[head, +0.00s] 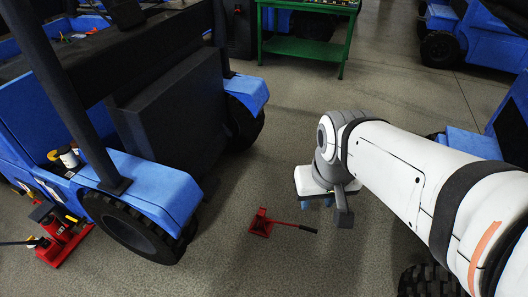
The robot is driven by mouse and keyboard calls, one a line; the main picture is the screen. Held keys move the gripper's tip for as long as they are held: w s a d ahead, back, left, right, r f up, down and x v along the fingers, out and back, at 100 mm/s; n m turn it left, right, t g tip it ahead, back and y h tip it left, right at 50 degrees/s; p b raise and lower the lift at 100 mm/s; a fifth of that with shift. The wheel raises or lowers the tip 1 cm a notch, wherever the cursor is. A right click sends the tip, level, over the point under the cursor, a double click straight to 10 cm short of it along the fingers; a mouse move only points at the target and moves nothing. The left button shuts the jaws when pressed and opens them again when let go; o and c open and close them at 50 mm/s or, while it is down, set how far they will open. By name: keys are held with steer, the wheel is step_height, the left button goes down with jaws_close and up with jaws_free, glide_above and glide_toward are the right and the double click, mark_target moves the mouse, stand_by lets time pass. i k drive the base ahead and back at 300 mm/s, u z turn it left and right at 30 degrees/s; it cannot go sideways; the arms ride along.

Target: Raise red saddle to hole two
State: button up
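A small red stand (260,223) with a thin bar ending in a black grip lies on the floor at the middle of the head view. A second red device (62,243), like a jack, stands on the floor beside the front wheel at far left. I cannot tell which bears the red saddle; no holes can be made out. My gripper (330,205) hangs at the end of my white arm, right of the small red stand and apart from it. A dark finger shows, but its opening is hidden by the angle.
A blue vehicle (150,185) with black wheels and a large dark block (175,110) at its end fills the left. A green bench (308,47) stands at the back. Other blue vehicles (470,30) stand at right. The grey floor between is mostly clear.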

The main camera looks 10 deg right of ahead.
mark_target(262, 212)
steer(key=z, duration=0.2)
steer(key=i, duration=1.2)
steer(key=u, duration=0.55)
